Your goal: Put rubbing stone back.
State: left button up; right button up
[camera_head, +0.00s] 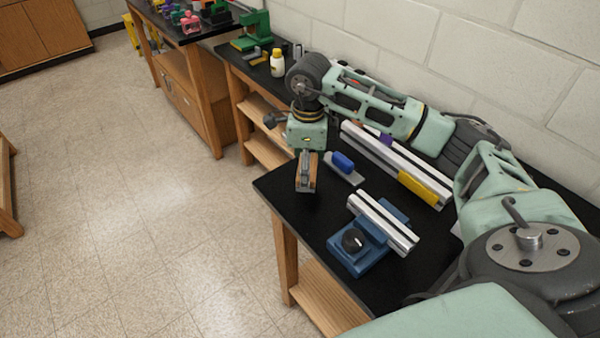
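My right arm reaches in from the right, and its gripper (307,172) points down over the far left corner of the black bench. Brown and grey parts show at the gripper's end; I cannot tell whether they are its fingers or a held object, nor whether it touches the bench. Just right of it, a grey flat block with a blue handle (343,162) lies on the bench. It may be the rubbing stone, but I cannot be sure. My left gripper is not in view.
A longer silver rail with a yellow block (418,189) lies behind. A yellow bottle (277,64) and green machine (254,30) stand on farther benches.

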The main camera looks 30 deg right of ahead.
jog(key=shift+w+a+f, duration=0.4)
jog(key=shift+w+f, duration=0.1)
jog(key=shift+w, duration=0.3)
notch_tip(320, 180, down, 4)
jog(key=shift+r+p, duration=0.1)
jog(key=shift+p, duration=0.85)
jog(key=shift+f, duration=0.2)
jog(key=shift+f, duration=0.1)
jog(key=shift+f+b, duration=0.15)
jog(key=shift+b, duration=0.15)
jog(key=o, duration=1.1)
jog(key=shift+r, duration=0.2)
